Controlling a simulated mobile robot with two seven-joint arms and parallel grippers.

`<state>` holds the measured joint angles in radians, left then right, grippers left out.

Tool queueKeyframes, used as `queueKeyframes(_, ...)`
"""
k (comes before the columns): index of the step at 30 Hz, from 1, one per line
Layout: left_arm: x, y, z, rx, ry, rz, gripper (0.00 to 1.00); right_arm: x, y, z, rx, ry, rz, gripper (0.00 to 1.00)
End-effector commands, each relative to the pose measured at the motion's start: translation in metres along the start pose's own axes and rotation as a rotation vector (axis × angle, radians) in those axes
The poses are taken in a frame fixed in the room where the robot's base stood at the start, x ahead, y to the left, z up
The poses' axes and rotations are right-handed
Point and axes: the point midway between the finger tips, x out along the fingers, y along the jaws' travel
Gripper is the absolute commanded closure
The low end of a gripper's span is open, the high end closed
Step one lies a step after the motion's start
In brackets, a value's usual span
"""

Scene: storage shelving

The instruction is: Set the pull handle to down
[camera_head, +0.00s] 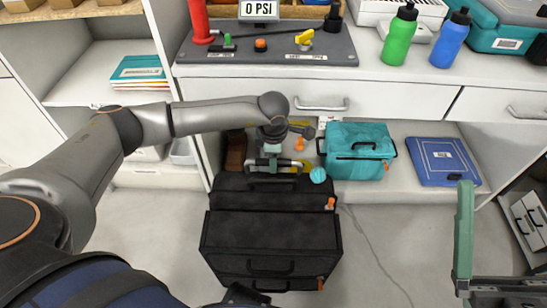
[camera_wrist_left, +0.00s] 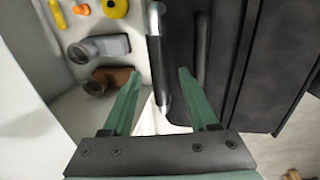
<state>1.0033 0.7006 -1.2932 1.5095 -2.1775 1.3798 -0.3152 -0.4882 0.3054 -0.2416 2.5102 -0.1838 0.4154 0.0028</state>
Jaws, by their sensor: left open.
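The black case (camera_head: 270,232) stands on the floor in front of the shelf. A pull handle with a black grip and silver ends shows in the left wrist view (camera_wrist_left: 155,62), beside the case's dark side.
A teal bag (camera_head: 357,150) and a blue case (camera_head: 443,162) lie on the lower shelf behind. The counter holds a panel (camera_head: 285,48) with a red lever, and bottles (camera_head: 398,38).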

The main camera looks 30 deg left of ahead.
Motion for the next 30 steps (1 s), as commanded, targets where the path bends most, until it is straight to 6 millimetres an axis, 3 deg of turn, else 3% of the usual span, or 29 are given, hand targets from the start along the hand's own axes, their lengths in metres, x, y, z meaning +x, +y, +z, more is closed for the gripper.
queueKeyframes(1,-0.015,0.002,0.0,0.0,-0.002,0.003,0.41,0.006,0.003,-0.006,-0.007,0.003,0.001,0.0)
queueKeyframes(6,-0.053,0.002,0.0,0.001,-0.002,0.003,0.41,0.015,0.01,-0.016,-0.03,0.009,0.007,0.0)
queueKeyframes(13,-0.094,0.001,0.0,0.0,0.0,0.001,0.41,0.022,0.014,-0.023,-0.058,0.009,0.005,0.0)
queueKeyframes(19,-0.108,0.0,0.0,-0.001,0.001,0.0,0.41,0.024,0.015,-0.025,-0.061,0.008,0.005,0.0)
queueKeyframes(30,-0.108,0.0,0.0,0.0,0.001,0.0,0.41,0.023,0.014,-0.024,-0.061,0.007,0.005,0.0)
